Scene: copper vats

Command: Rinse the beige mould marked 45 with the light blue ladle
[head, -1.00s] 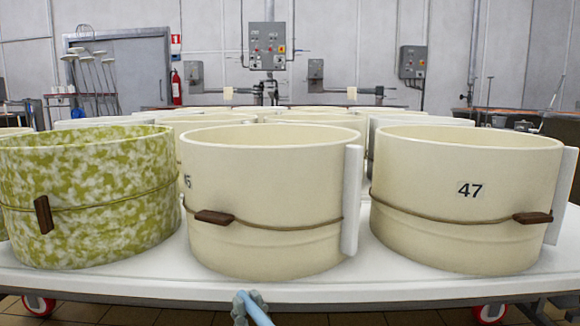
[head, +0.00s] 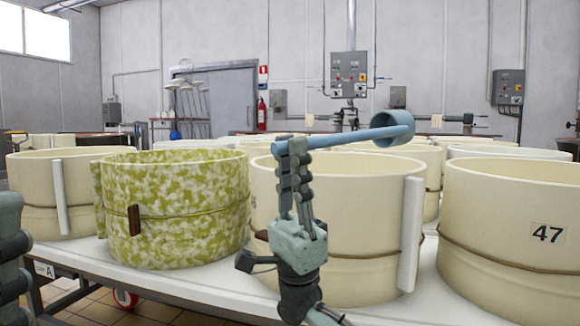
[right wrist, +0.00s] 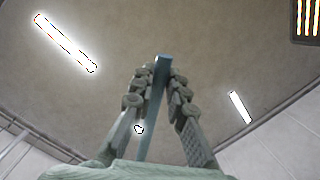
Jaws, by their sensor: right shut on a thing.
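The light blue ladle (head: 345,138) is held up in front of the moulds. Its handle runs nearly level to the right and its cup (head: 395,127) is at the right end, above the rim of the middle beige mould in the picture. My right gripper (head: 290,148) is shut on the handle's left end; the right wrist view shows the handle (right wrist: 155,110) between the fingers (right wrist: 157,80). The middle beige mould (head: 350,215) stands behind my gripper, its number label mostly hidden. Part of my left arm or gripper (head: 10,255) shows at the left edge, its jaws unclear.
A green mottled mould (head: 175,215) stands left of it and a beige mould marked 47 (head: 510,230) on the right. Another beige mould (head: 95,190) is at the far left. All stand on a white table (head: 150,275) with more moulds behind.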

